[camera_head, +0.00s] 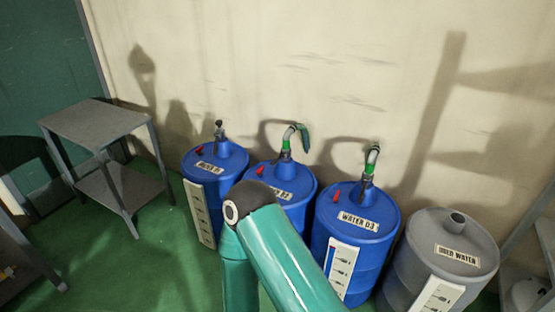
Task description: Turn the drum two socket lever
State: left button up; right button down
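Three blue water drums stand in a row by the wall. The middle one, taken as drum two (300,187), has its front and part of its label covered by my teal arm. A small red lever (260,170) shows on the left of its top. A socket with a curved grey-green hose (289,140) rises from its top. The left blue drum (228,164) and the drum labelled WATER D3 (376,220) have red levers too. My arm's elbow is in front of drum two, and neither gripper is in view.
A grey drum labelled USED WATER (452,232) stands at the right end. A grey two-shelf table (98,121) stands at the left. The blue drums stand close together. Green floor (120,262) is open in the left foreground.

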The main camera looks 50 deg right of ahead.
aim_at(276, 161)
jog(key=z, duration=0.4)
jog(key=i, duration=1)
jog(key=z, duration=0.9)
jog(key=i, duration=0.4)
jog(key=z, duration=0.15)
jog(key=k, duration=0.85)
jog(key=z, duration=0.2)
jog(key=i, duration=0.85)
jog(key=u, duration=0.1)
